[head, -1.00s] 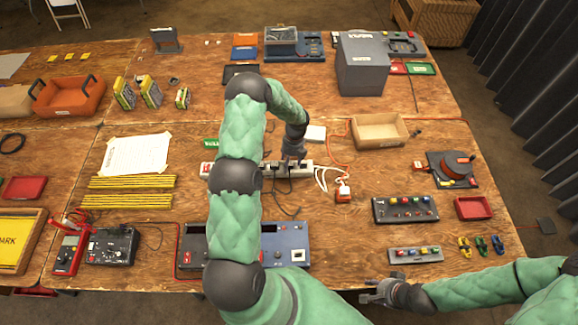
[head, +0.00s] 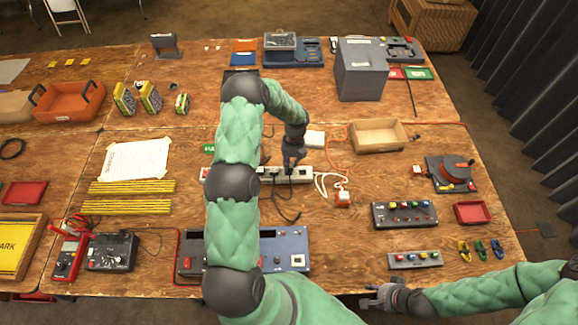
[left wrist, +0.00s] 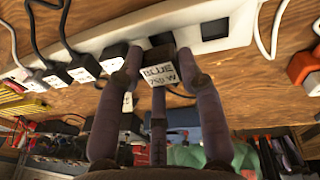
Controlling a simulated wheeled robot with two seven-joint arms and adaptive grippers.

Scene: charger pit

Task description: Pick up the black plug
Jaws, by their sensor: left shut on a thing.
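My left gripper (head: 291,163) is over the white power strip (head: 305,174). In the left wrist view, its fingers (left wrist: 160,75) are shut on the sides of a dark plug (left wrist: 168,52) with a white label reading "BLUE 750 W". The plug is at a socket of the power strip (left wrist: 120,32); I cannot tell whether it is still seated. Several other black plugs (left wrist: 85,68) with white labels sit in the strip to the left, with grey and black cords. My right gripper (head: 374,297) is empty at the table's front edge, its fingers apart.
White cables and an orange-white plug (head: 343,197) lie right of the strip. A wooden tray (head: 378,135) stands behind it to the right. A blue-grey panel (head: 285,247) lies in front. A button box (head: 404,214) is to the right.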

